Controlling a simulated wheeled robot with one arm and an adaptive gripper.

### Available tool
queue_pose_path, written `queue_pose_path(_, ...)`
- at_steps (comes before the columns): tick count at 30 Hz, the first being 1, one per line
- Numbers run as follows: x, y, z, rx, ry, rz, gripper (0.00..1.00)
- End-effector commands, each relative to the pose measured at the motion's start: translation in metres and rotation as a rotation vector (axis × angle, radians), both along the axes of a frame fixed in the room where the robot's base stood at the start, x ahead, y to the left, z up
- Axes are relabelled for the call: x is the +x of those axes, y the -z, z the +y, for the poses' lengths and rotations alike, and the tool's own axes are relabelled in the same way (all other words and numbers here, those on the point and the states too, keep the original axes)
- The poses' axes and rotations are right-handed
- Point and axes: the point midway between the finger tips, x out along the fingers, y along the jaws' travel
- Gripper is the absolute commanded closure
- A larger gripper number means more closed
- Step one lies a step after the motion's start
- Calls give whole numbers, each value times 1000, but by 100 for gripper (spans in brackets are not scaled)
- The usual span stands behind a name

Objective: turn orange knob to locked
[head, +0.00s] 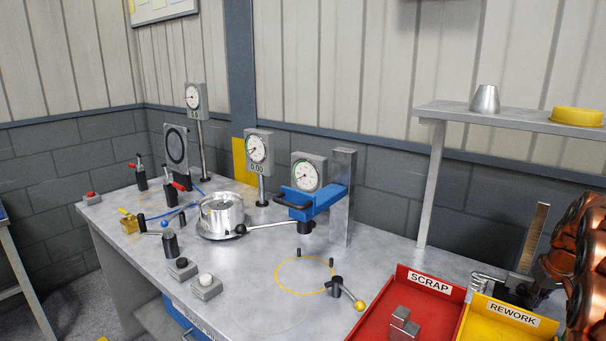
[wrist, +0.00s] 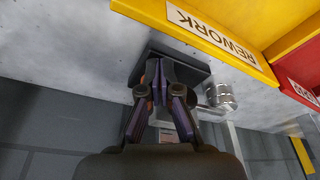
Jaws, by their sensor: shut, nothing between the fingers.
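I cannot make out a clearly orange knob. A yellow ball knob (head: 359,305) ends a short lever on a dark post, beside a yellow ring marked on the bench. A smaller yellow lever (head: 124,211) sits on a brass-coloured block (head: 129,225) at the far left of the bench. I cannot tell which is meant, and no lock marking is readable. In the wrist view my gripper (wrist: 160,85) is shut and empty, in front of a dark block (wrist: 180,65).
The red scrap bin (head: 389,307) and yellow rework bin (head: 501,325) stand at front right. A blue clamp arm (head: 322,203) on a steel post and a silver round housing (head: 222,215) with a long lever occupy the middle. Dial gauges (head: 259,150) stand behind.

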Motion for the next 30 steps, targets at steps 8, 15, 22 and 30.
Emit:
queue_pose_path(8, -6, 0, 3, 1, 0, 2, 100)
queue_pose_path(15, -5, -18, 2, 1, 0, 0, 100)
queue_pose_path(22, -6, -39, 2, 0, 1, 0, 100)
queue_pose_path(30, -6, -60, 2, -1, -1, 1, 100)
